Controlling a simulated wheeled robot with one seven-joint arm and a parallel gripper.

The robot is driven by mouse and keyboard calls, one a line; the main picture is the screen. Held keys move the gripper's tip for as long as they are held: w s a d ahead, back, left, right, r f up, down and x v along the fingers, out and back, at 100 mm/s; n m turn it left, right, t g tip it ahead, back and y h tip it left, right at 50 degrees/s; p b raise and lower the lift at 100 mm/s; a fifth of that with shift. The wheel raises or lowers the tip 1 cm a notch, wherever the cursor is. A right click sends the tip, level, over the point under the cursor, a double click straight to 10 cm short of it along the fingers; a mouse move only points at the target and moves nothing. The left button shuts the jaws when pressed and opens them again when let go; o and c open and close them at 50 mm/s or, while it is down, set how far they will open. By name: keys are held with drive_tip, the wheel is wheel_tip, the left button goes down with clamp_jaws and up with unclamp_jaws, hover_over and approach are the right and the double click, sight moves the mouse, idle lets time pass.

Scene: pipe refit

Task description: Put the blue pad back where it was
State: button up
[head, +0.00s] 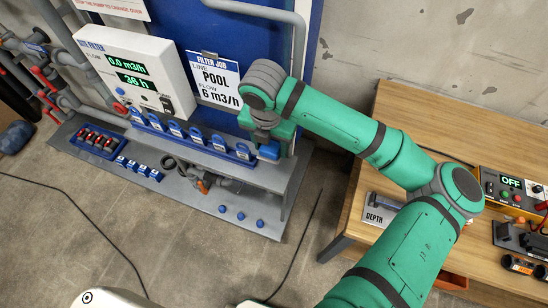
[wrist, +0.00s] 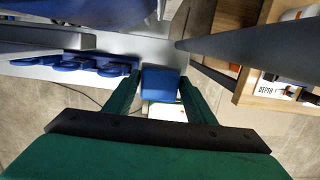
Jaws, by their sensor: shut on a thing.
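My gripper (head: 267,147) is at the right end of the upper grey shelf, pointing down. It is shut on a blue pad (head: 269,153). In the wrist view the blue pad (wrist: 160,79) sits between the two green fingers of my gripper (wrist: 158,90) as a plain blue block. In the head view most of the pad is hidden by my gripper. A row of blue holders (head: 197,137) runs along the shelf, left of my gripper. The row also shows at the left in the wrist view (wrist: 80,64). I cannot tell whether the pad touches the shelf.
A white filter panel (head: 140,65) and a POOL job sheet (head: 215,80) are behind the shelf. A blue tray of red parts (head: 98,140) and several blue clips (head: 138,168) lie on the lower shelf (head: 185,200). A wooden bench (head: 425,110) stands right.

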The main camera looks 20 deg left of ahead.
sight(270, 150)
wheel_tip(270, 150, down, 9)
drive_tip(key=shift+d, duration=0.1)
drive_tip(key=o, duration=0.9)
drive_tip(key=shift+r, duration=0.15)
drive_tip(key=r, duration=0.4)
drive_tip(key=s+r, duration=0.1)
drive_tip(key=r, duration=0.6)
drive_tip(key=shift+s+r, duration=0.35)
